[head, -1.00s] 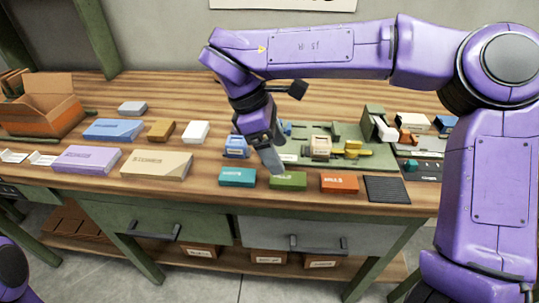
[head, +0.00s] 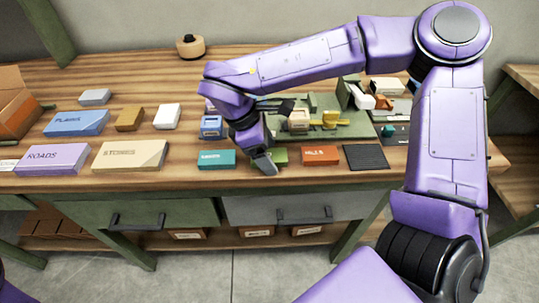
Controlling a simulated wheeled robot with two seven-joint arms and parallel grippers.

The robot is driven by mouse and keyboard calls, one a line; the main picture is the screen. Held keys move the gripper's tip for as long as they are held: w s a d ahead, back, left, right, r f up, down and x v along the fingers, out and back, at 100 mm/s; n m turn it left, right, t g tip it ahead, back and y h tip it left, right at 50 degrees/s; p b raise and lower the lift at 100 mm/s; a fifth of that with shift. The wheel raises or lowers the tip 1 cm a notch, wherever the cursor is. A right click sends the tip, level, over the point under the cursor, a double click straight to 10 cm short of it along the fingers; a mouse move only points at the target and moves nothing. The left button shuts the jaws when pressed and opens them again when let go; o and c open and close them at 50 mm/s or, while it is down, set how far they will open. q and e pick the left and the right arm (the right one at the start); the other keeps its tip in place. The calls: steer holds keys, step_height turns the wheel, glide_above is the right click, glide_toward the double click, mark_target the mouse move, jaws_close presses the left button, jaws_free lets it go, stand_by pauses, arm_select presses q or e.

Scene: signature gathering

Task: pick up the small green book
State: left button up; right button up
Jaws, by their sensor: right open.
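The small green book (head: 281,155) lies near the front edge of the workbench, between a teal book (head: 217,159) and an orange-red book (head: 320,155). My right gripper (head: 265,163) points down at the green book's left part and hides some of it. Its jaws are open, but I cannot tell whether they touch the book or sit just above it. My left gripper is out of view.
A dark ridged pad (head: 365,157) lies right of the orange-red book. Behind is a green mat (head: 330,133) with small items. At left are larger purple (head: 54,159) and cream (head: 129,155) books and an open carton (head: 12,100).

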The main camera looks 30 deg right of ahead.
steer(key=shift+w+a, duration=0.1)
steer(key=shift+w, duration=0.05)
steer(key=c, duration=1)
steer(key=shift+c, duration=0.7)
steer(key=shift+r, duration=0.1)
